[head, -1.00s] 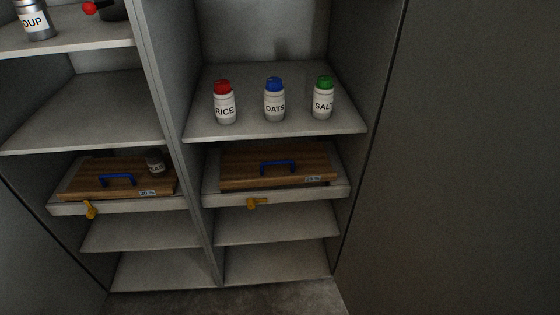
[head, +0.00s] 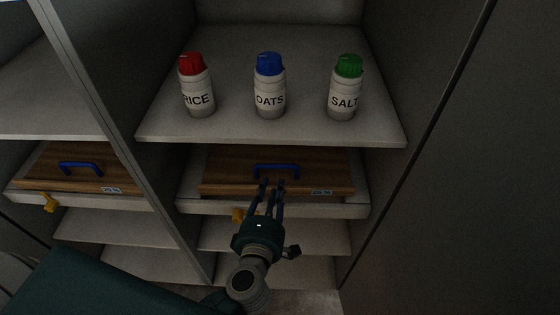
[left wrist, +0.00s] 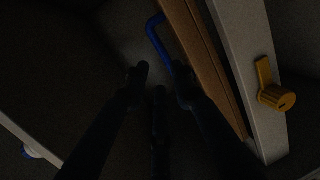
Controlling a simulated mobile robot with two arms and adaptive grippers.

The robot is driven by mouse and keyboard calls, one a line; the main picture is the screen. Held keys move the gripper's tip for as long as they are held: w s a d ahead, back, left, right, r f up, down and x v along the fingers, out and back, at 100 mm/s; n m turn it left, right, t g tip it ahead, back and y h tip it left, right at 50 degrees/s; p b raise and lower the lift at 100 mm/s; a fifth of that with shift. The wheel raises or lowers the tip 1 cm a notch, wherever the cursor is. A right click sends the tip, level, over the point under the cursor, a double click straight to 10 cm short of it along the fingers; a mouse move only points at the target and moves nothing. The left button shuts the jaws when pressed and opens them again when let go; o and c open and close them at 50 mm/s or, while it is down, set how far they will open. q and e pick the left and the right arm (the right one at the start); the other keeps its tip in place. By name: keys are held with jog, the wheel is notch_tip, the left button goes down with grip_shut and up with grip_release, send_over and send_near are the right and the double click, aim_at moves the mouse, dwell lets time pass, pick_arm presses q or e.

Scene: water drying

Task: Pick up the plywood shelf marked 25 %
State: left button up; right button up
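The plywood shelf (head: 225,178) lies flat in the right-hand bay, on a pale board. It has a blue handle (head: 276,167) on top and a small label (head: 322,192) at its front edge that seems to read 25 %. My left gripper (head: 271,186) is in front of the shelf, its fingertips just below the handle in the picture. In the left wrist view the fingers (left wrist: 158,88) are spread with nothing between them. The blue handle (left wrist: 153,38) shows there beside the right finger, which hides part of it; contact cannot be told. My right gripper is not in view.
Jars marked RICE (head: 197,88), OATS (head: 269,88) and SALT (head: 345,90) stand on the shelf above. A similar wooden board (head: 70,170) lies in the left bay. A yellow latch (head: 238,215) is under the front edge. A divider separates the bays.

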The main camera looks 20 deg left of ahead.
aim_at(281, 166)
pick_arm(q)
jog(key=x, duration=0.5)
jog(key=d+x, duration=0.1)
jog(key=x, duration=0.2)
jog(key=shift+w+a+f, duration=0.1)
jog(key=shift+w, duration=0.2)
jog(key=shift+w+a+f, duration=0.1)
jog(key=shift+w+f, duration=0.05)
jog(key=shift+w, duration=0.1)
jog(key=shift+s, duration=0.1)
jog(key=shift+c, duration=1)
grip_shut()
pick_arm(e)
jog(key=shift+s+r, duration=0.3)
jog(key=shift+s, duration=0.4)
pick_arm(q)
jog(key=shift+r+p, duration=0.25)
jog(key=shift+p, duration=0.05)
